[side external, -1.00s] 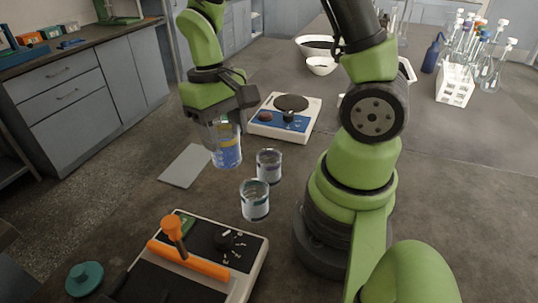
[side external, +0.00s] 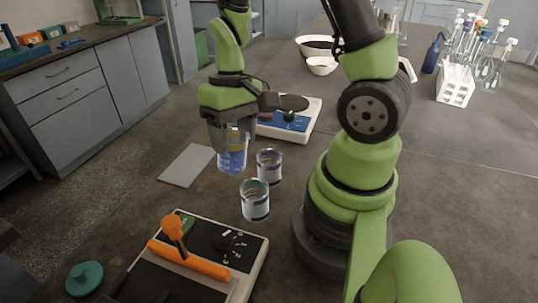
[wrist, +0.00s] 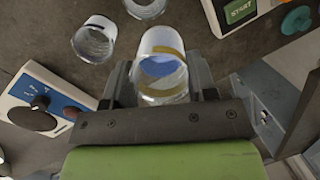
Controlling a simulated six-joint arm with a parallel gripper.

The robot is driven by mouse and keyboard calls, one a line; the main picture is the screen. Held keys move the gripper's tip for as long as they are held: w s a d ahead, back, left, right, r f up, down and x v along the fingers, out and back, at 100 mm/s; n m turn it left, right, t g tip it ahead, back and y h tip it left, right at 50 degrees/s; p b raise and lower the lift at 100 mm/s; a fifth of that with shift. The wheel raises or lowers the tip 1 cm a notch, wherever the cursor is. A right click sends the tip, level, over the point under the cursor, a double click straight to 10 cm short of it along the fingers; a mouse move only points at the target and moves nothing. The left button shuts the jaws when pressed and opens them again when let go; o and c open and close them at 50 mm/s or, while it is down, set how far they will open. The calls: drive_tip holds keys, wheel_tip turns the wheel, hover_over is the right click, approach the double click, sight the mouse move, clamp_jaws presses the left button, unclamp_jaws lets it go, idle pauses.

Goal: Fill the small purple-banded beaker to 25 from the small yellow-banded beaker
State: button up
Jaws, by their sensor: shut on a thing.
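My gripper (side external: 231,138) is shut on a clear beaker (side external: 232,160) with blue liquid in it. In the wrist view my gripper (wrist: 160,75) has a finger on each side of this beaker (wrist: 160,85), and a yellow band shows near its rim. The beaker looks roughly upright. Two other small clear beakers stand on the table to its right: a rear one (side external: 269,166) and a nearer one (side external: 255,202). Both also show in the wrist view, one at left (wrist: 94,40) and one at the top edge (wrist: 146,7). Their dark bands' colours are hard to tell.
A blue and white hotplate-like device (side external: 290,122) stands behind my gripper. A device with an orange handle (side external: 190,262) is in front, with a teal lid (side external: 84,278) beside it. A grey plate (side external: 186,166) lies left. Bowls (side external: 321,66) and a tube rack (side external: 455,85) are farther back.

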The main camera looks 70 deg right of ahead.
drive_tip(key=shift+s+d+f+t+y, duration=0.2)
drive_tip(key=shift+s+d+f+y, duration=0.05)
drive_tip(key=shift+d+y, duration=0.15)
drive_tip(key=shift+s+d+f+t+y, duration=0.2)
drive_tip(key=shift+d+y, duration=0.2)
drive_tip(key=shift+s+d+f+t+y, duration=0.2)
drive_tip(key=shift+s+d+t+y, duration=0.2)
drive_tip(key=shift+d+y, duration=0.35)
drive_tip(key=shift+s+d+f+t+y, duration=0.15)
drive_tip(key=shift+s+d+t+y, duration=0.25)
drive_tip(key=shift+d+y, duration=0.3)
drive_tip(key=shift+s+d+r+n+t+y, duration=0.2)
drive_tip(key=shift+d+n+t+y, duration=0.25)
drive_tip(key=shift+y, duration=0.4)
idle(0.7)
drive_tip(key=shift+s+f+t+y, duration=0.1)
drive_tip(key=shift+f+t+y, duration=0.35)
drive_tip(key=shift+f+y, duration=0.3)
idle(1.8)
drive_tip(key=shift+d+r+y, duration=0.1)
drive_tip(key=shift+r+y, duration=0.05)
drive_tip(key=shift+y, duration=0.3)
idle(1.2)
